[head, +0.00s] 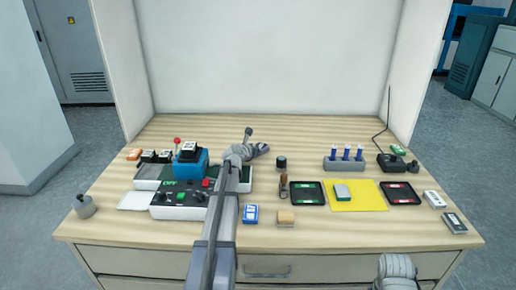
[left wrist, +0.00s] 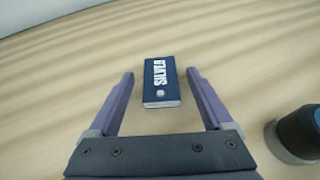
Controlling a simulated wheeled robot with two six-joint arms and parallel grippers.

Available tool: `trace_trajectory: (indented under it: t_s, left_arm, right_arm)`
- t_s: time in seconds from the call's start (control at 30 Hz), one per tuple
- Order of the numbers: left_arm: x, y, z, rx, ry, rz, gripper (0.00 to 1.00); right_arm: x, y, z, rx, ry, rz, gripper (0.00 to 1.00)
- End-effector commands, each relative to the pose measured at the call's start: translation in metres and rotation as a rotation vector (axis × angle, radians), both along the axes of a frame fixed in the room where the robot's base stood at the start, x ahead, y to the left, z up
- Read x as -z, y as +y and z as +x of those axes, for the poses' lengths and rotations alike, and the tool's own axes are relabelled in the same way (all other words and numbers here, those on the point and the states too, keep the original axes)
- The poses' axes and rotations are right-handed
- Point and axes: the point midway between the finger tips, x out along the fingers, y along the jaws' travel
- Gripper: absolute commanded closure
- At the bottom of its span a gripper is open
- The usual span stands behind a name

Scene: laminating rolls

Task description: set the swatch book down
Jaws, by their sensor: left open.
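A dark blue flat block lettered SILVER (left wrist: 161,82), the likely swatch book, lies flat on the wooden table in the left wrist view. My left gripper (left wrist: 160,73) is open, with one finger on each side of the block and a gap showing on both sides. In the head view my left gripper (head: 261,149) is over the back middle of the table, and I cannot make out the block clearly there. My right gripper is out of view; only part of my right arm shows at the bottom.
A dark cylinder (head: 281,162) stands close to the right of my left gripper and shows in the left wrist view (left wrist: 300,134). A machine (head: 180,198) is at left. A rack of blue-topped bottles (head: 343,164) and a yellow mat (head: 370,198) are at right.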

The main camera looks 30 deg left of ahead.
Motion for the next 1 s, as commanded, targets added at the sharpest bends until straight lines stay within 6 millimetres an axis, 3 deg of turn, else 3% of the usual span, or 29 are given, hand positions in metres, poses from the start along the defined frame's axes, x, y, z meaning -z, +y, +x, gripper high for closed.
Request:
trace_trajectory:
  t_s: [0.3,0.5,0.77,0.87,1.0]
  left_arm:
    - [-0.029,-0.011,-0.065,-0.003,0.000,-0.001,0.16]
    - [-0.040,-0.016,-0.092,-0.001,0.000,-0.001,0.16]
    - [-0.044,-0.016,-0.105,-0.001,0.000,0.000,0.16]
    - [-0.044,-0.016,-0.104,0.001,0.001,0.003,0.10]
    - [-0.048,-0.019,-0.096,0.064,0.044,0.103,0.10]
  right_arm:
    - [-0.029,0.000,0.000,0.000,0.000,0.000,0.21]
    - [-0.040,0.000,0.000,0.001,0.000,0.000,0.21]
    - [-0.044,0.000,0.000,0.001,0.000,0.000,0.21]
    - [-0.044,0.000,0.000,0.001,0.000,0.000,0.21]
    - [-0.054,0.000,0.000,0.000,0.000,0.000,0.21]
